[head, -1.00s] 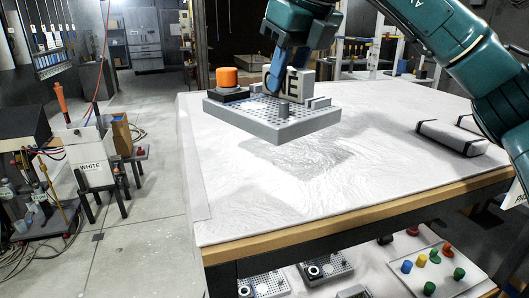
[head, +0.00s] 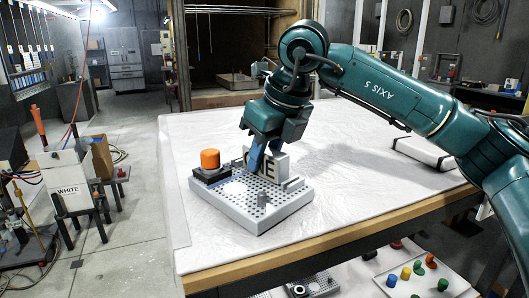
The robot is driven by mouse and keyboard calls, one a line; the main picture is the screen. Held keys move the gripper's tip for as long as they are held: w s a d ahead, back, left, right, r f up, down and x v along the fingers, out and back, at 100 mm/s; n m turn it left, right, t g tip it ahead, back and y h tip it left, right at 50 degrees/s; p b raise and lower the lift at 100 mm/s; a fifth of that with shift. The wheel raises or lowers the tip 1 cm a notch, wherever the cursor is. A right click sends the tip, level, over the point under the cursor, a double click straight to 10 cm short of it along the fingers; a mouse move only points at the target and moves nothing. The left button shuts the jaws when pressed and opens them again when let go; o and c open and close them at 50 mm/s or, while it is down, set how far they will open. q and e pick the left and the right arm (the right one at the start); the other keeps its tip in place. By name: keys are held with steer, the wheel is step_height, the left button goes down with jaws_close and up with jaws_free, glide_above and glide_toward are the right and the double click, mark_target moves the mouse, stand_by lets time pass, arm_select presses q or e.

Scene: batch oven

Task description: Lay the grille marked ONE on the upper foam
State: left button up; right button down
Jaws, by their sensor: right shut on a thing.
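The grille marked ONE (head: 268,213) is a grey perforated plate with an orange knob on a black base and an upright block lettered ONE. It lies flat on or very close above the upper foam (head: 340,180), the white wrinkled sheet over the table top, near its front left. I cannot tell for sure that it touches. My right gripper (head: 256,155) is shut on the grille at the lettered block, and its blue fingers hide part of the lettering. My left gripper is out of view.
A wrapped white bar (head: 424,153) lies on the foam at the right. A lower shelf holds another grey grille (head: 312,287) and a white tray (head: 458,286) with coloured pegs. An open oven chamber (head: 222,60) stands behind the table. The foam's middle is clear.

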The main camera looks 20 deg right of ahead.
steer(key=shift+f, duration=0.15)
steer(key=c, duration=1.1)
jaws_free()
steer(key=b+v, duration=0.1)
steer(key=v, duration=1.1)
steer(key=shift+r, duration=0.25)
